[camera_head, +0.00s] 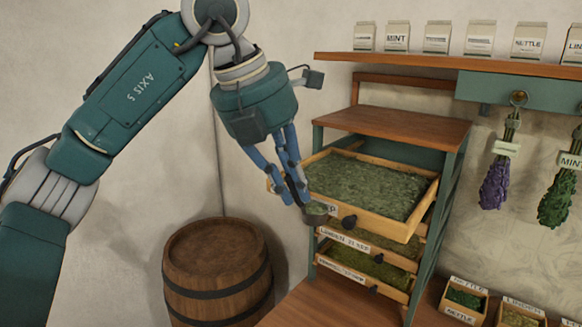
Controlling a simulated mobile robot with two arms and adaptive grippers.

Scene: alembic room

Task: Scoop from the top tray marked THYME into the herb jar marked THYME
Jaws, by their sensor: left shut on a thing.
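The top tray (432,205) is a light wooden drawer pulled out of a teal and brown rack, filled with grey-green dried herb. Its front label is partly hidden by what my left gripper holds, and I cannot read it as THYME. My left gripper (293,183) is shut on what looks like a small scoop (316,208) with a dark handle and a dull greenish bowl. The scoop is at the tray's front left corner; I cannot tell whether it touches the tray or holds herb. No herb jar marked THYME shows. My right gripper is not in view.
Two more labelled trays (346,276) sit below the top one. A wooden barrel (217,272) stands left of the rack. Small boxes marked NETTLE (461,312) and LINDEN stand at lower right. Herb bundles (495,185) hang at right; packets line the shelf (430,60) above.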

